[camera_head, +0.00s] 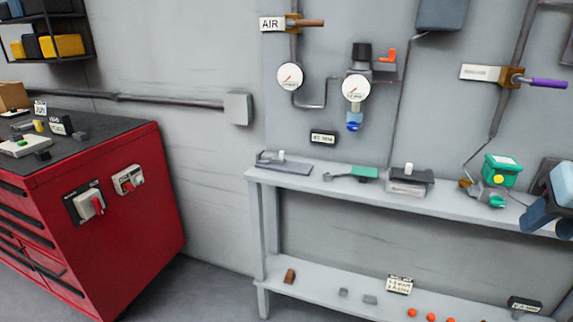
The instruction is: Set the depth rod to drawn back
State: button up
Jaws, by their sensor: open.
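I cannot make out for certain which part is the depth rod. Several small devices stand on the grey wall bench (330,186). At its left end is a flat grey tool (290,167) with a small white knob. Beside it is a green-bodied tool (364,173) with a thin grey arm pointing left. Further right a dark bar with a white knob sits on a pale labelled block (406,187). The positions of their sliding parts are too small to read. I see no gripper fingers in this view.
A red tool cabinet (150,215) with switches stands at the left. Gauges (290,77), pipes and a purple-handled valve (548,83) are on the wall. A green valve actuator (501,171) is on the bench's right. A blue body (540,212) cuts in at the right edge.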

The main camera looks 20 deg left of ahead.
aim_at(281, 160)
jog(key=k, duration=0.65)
jog(key=u, duration=0.4)
jog(key=i, duration=0.9)
jog(key=u, duration=0.5)
jog(key=i, duration=0.65)
jog(key=z, duration=0.25)
